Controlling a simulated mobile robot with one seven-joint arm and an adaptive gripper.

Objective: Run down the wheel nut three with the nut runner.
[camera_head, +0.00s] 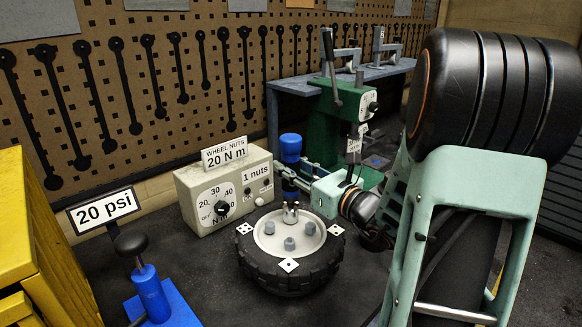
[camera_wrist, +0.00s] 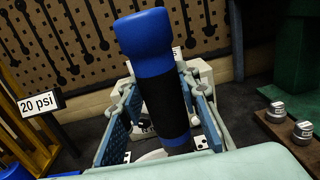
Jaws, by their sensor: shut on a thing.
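The nut runner (camera_head: 291,148) stands upright, with a blue top, a dark grip and a metal socket at its lower end. My gripper (camera_head: 297,177) is shut on its grip; in the wrist view the blue-padded fingers lie on both sides of the runner (camera_wrist: 161,85). The socket is at the far side of the wheel (camera_head: 289,270), which lies flat with a pale hub. I cannot tell whether it sits on a nut. Three grey nuts show on the hub: left (camera_head: 269,228), front (camera_head: 289,244) and right (camera_head: 310,229).
The control box (camera_head: 190,200) behind the wheel reads "1 nuts" and carries a "WHEEL NUTS 20 N m" sign (camera_head: 225,153). A blue pump (camera_head: 150,295) and "20 psi" sign (camera_head: 104,211) stand left. A green press (camera_head: 335,125) stands behind. Loose metal pieces (camera_wrist: 302,130) lie right in the wrist view.

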